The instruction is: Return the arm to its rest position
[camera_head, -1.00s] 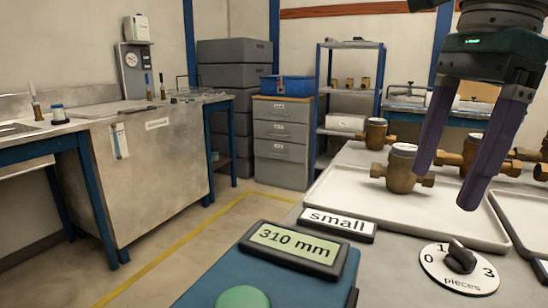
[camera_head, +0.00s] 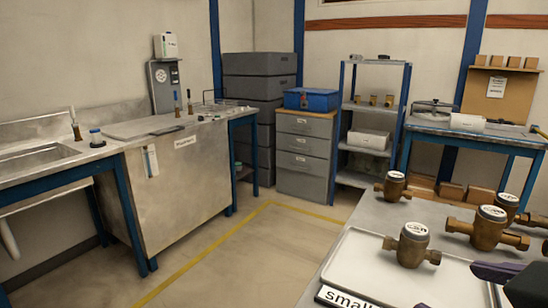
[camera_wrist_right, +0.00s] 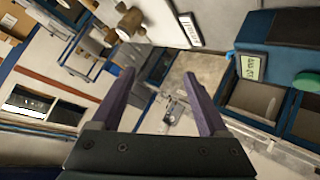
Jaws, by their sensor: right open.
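My right gripper (camera_wrist_right: 158,75) is open and empty in the right wrist view, its two purple fingers spread apart. In the head view only part of the right gripper (camera_head: 490,272) shows, at the lower right edge over the white tray (camera_head: 350,262). It appears apart from the brass meters there. The rest of the right arm is out of that view.
Brass meters (camera_head: 412,245) stand on the tray and bench at the right. The "small" label (camera_head: 345,298) lies at the tray's front. A steel cabinet (camera_head: 180,175), a drawer unit (camera_head: 305,155) and shelves (camera_head: 372,120) stand behind. The floor between is clear.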

